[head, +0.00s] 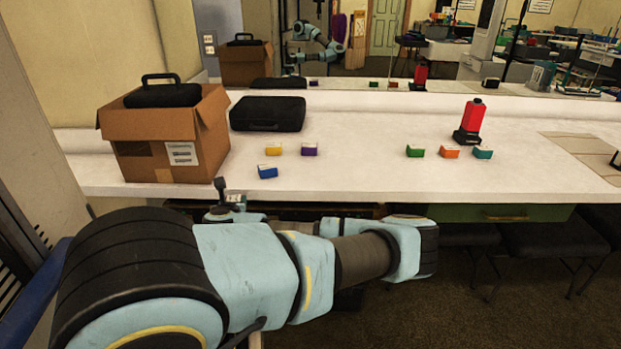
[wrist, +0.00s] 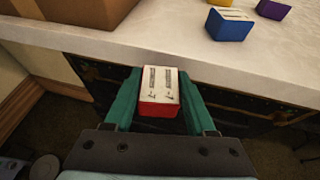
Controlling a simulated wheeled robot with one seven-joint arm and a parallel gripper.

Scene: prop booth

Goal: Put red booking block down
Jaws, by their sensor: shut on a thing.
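My gripper (wrist: 159,88) is shut on the red booking block (wrist: 158,110), with one teal finger on each side. The block has a pale top with dark printed marks and a red front face. In the wrist view it shows just in front of the white counter's (wrist: 240,70) near edge, over the dark front below. It is not on the counter top. In the head view my arm reaches along the counter's front, and the block cannot be made out clearly there.
Blue (head: 267,171), yellow (head: 273,149) and purple (head: 309,149) blocks stand left of centre; green (head: 415,151), orange (head: 449,152) and teal (head: 483,153) blocks stand right. A cardboard box (head: 150,160), black case (head: 267,113) and red device (head: 473,117) also stand there. The middle is clear.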

